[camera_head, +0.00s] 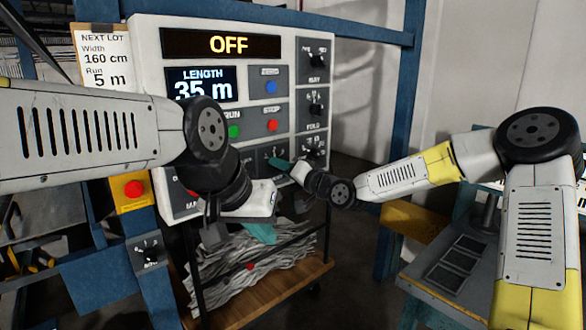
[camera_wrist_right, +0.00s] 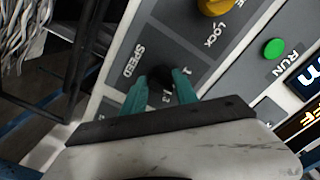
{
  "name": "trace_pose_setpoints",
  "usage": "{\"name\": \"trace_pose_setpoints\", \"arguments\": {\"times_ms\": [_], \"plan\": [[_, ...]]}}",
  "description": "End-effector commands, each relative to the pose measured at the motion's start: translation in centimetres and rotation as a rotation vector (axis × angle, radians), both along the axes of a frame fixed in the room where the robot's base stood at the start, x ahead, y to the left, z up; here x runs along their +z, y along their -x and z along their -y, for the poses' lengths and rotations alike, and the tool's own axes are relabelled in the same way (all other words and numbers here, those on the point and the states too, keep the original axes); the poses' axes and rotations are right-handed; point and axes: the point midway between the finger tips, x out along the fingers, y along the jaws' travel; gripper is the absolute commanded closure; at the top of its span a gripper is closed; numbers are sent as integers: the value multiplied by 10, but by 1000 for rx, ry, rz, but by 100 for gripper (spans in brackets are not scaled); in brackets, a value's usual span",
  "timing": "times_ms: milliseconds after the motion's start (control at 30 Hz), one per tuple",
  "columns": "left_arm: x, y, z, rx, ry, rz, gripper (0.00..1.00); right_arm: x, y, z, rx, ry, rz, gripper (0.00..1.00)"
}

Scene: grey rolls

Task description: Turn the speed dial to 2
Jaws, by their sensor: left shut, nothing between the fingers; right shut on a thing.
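The speed dial (camera_wrist_right: 159,77) is a dark round knob on a grey plate lettered SPEED in the right wrist view. Digits 1 and 3 show beside it; its exact setting cannot be read. My right gripper (camera_wrist_right: 161,84) has its teal fingers on either side of the knob and is shut on it. In the head view my right gripper (camera_head: 279,164) is at the lower part of the white control panel (camera_head: 147,60), and it hides much of the dial. My left gripper (camera_head: 259,232) is shut and empty, lower down in front of the cart.
A yellow lock knob (camera_wrist_right: 214,5) and a green run button (camera_wrist_right: 274,49) are near the dial. The panel display (camera_head: 229,44) reads OFF and the length display (camera_head: 201,86) reads 35 m. A cart (camera_head: 270,295) with grey material stands below.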

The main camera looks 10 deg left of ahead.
Motion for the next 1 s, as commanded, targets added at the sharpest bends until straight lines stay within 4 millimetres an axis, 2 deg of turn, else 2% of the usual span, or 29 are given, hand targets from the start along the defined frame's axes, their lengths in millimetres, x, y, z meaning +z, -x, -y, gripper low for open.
{"name": "trace_pose_setpoints", "arguments": {"times_ms": [33, 133, 533, 800, 1000], "plan": [[0, 0, 0, 0, 0, 0, 100, -1, 0, 0, 0, 2, -3, 63], [0, 0, 0, 0, 0, 0, 100, -1, 0, 0, 0, 2, -2, 43], [0, 0, 0, 0, 0, 0, 100, 0, 3, 5, -1, 2, 0, 43], [0, 0, 0, 0, 0, 0, 100, -1, 30, 41, -4, 2, -1, 43], [0, 0, 0, 0, 0, 0, 100, -1, 45, 59, -1, 2, -1, 43]]}}
